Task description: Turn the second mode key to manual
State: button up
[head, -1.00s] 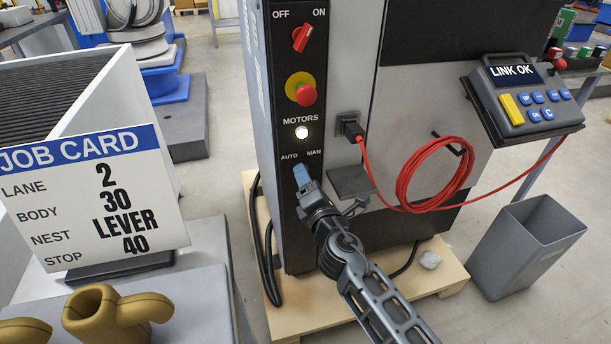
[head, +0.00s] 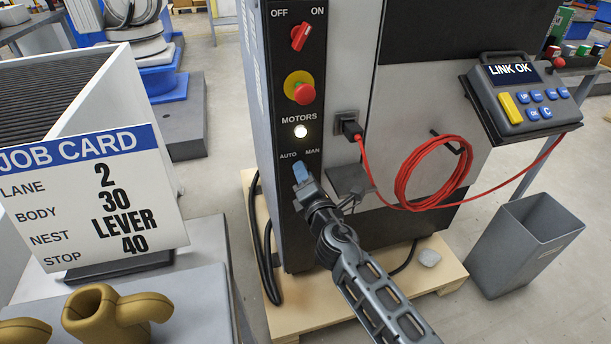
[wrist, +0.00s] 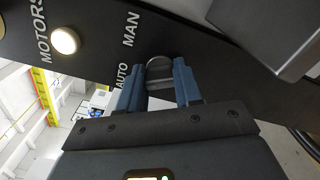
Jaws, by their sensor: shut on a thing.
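The mode key (wrist: 159,70) is a small dark grey knob on the black panel, just under the AUTO and MAN labels, as the wrist view shows. My gripper (wrist: 157,88) has its two blue fingers on either side of the key and is shut on it. In the head view my gripper (head: 301,173) is at the panel below the labels and hides the key. I cannot tell from these views whether the key points to AUTO or MAN.
Above on the cabinet are a lit MOTORS lamp (head: 301,131), a red emergency button (head: 304,94) and a red OFF/ON switch (head: 300,37). A small grey ledge (head: 349,179) and a coiled red cable (head: 432,172) are to the right. A job card (head: 93,190) stands left.

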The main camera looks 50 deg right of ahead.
jog(key=shift+c, duration=0.5)
jog(key=shift+m, duration=0.3)
jog(key=m+b, duration=0.1)
jog(key=m, duration=0.1)
jog(key=m+b, duration=0.3)
jog(key=shift+d+f+m, duration=0.15)
jog(key=shift+f+m, duration=0.1)
jog(key=shift+m, duration=0.05)
jog(key=m+b, duration=0.3)
jog(key=m, duration=0.2)
jog(key=shift+s+m+b, duration=0.1)
jog(key=shift+m+b, duration=0.2)
jog(key=shift+b, duration=0.05)
jog(key=o, duration=1)
jog(key=shift+o, duration=0.2)
